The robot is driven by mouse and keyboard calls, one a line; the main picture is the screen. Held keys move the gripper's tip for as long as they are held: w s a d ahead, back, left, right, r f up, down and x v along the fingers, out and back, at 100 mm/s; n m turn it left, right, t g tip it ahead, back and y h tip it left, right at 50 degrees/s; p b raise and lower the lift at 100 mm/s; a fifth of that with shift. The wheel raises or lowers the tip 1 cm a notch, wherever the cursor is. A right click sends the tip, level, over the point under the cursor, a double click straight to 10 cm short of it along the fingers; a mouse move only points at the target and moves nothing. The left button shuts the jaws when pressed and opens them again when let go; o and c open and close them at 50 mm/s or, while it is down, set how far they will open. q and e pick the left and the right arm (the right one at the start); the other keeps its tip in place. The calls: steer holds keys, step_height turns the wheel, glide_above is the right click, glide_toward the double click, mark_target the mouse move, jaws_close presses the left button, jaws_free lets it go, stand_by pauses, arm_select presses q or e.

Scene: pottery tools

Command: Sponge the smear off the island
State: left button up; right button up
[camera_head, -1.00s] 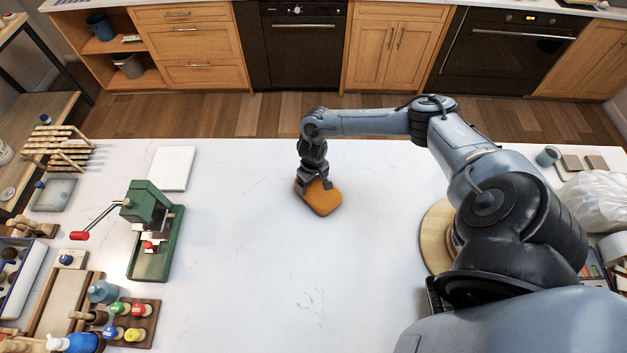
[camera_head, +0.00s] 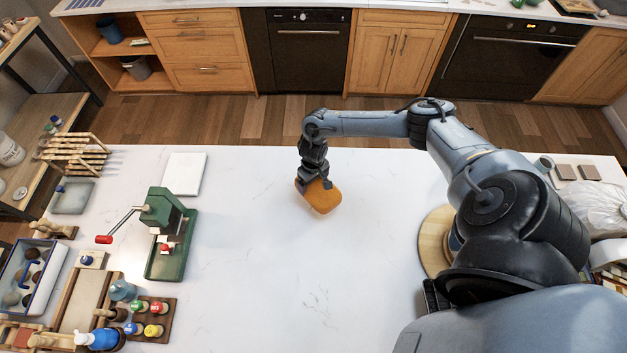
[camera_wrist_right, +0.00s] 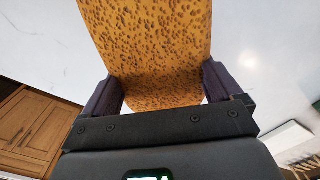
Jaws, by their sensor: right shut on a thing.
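An orange, pitted sponge (camera_head: 322,198) is at the middle of the white island top (camera_head: 250,290), towards its far side. My right gripper (camera_head: 316,184) is shut on the sponge's near end; the right wrist view shows the sponge (camera_wrist_right: 150,45) between its two dark fingers (camera_wrist_right: 165,88). I cannot tell whether the sponge touches the island or hangs just above it. I cannot make out a clear smear; thin grey marks like marble veins (camera_head: 318,300) show on the top. My left gripper is not in view.
A green press (camera_head: 170,245) with a red-tipped lever stands on the left. A white slab (camera_head: 185,174), a rack, and bottles (camera_head: 150,318) are also there. A round wooden disc (camera_head: 433,240) lies beside my right arm.

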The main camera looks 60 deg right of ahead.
steer(key=shift+r+p, duration=1.15)
steer(key=shift+r, duration=0.05)
steer(key=shift+a, duration=0.1)
